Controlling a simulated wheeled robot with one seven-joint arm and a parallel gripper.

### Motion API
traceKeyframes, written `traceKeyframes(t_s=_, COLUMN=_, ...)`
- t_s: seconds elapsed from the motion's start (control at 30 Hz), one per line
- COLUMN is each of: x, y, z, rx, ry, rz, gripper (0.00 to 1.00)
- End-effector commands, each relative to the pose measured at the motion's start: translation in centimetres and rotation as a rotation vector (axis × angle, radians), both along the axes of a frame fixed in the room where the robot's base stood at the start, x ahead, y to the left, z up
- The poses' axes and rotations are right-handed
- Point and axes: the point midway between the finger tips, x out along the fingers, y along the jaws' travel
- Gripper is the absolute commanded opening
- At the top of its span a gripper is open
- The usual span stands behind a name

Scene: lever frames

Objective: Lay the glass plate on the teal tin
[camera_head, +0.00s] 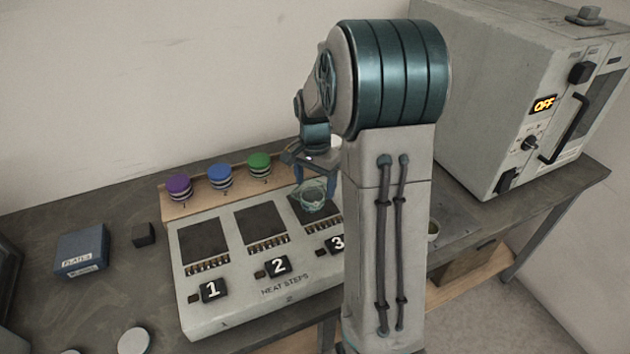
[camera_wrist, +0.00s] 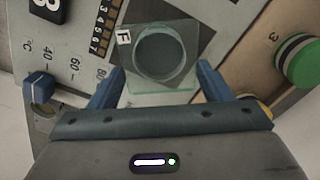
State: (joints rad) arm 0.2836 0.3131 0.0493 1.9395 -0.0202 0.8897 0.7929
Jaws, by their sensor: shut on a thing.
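In the wrist view, my gripper (camera_wrist: 160,78) is shut on the glass plate (camera_wrist: 150,98), a clear square with a pale green edge. My arm hides part of the scene.
The heat-steps panel (camera_head: 285,292) has dark pads numbered 1 to 3. Purple (camera_head: 178,186), blue (camera_head: 220,177) and green (camera_head: 259,164) knobs line its back rail. A blue box (camera_head: 82,250) stands left. A large oven-like unit (camera_head: 490,120) reading OFF stands right.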

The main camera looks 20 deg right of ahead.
Motion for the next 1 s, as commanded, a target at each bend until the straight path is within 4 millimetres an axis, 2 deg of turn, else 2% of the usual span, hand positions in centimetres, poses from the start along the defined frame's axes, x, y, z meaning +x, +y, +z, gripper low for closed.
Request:
traceKeyframes(t_s=0.3, x=0.01, y=0.01, z=-0.08, rx=0.000, ry=0.000, rz=0.000, gripper=0.46)
traceKeyframes(t_s=0.33, x=0.01, y=0.01, z=-0.08, rx=0.000, ry=0.000, rz=0.000, gripper=0.75)
traceKeyframes(t_s=0.4, x=0.01, y=0.01, z=-0.08, rx=0.000, ry=0.000, rz=0.000, gripper=0.94)
traceKeyframes(t_s=0.43, x=0.01, y=0.01, z=-0.08, rx=0.000, ry=0.000, rz=0.000, gripper=0.98)
traceKeyframes(t_s=1.0, x=0.00, y=0.01, z=0.27, rx=0.000, ry=0.000, rz=0.001, gripper=0.98)
